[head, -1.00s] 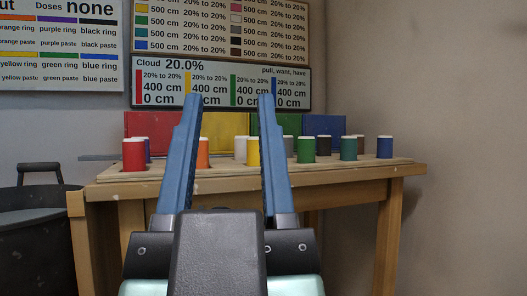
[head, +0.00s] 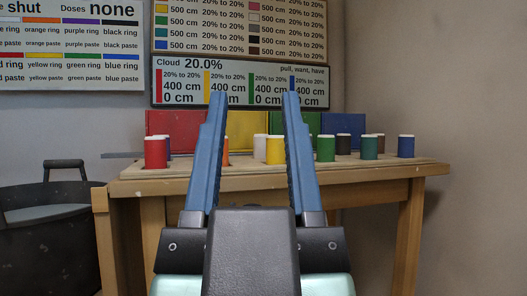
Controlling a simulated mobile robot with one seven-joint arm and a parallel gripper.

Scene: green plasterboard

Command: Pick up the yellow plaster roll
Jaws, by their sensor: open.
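The yellow plaster roll (head: 275,150), with a white top, stands upright on the wooden table (head: 280,178) in the head view. My gripper (head: 255,96) is open and empty in the foreground, its two blue fingers pointing up in the picture toward the table. The yellow roll shows between the fingers, closer to the right one, and looks farther away than they are. A white roll (head: 260,147) stands just left of the yellow one.
An orange roll (head: 226,152) is partly hidden by the left finger. A red roll (head: 155,152) is farther left; green (head: 325,150), teal (head: 369,148) and blue (head: 406,147) rolls are to the right. Coloured panels (head: 173,125) stand behind. A dark bin (head: 45,225) is at left.

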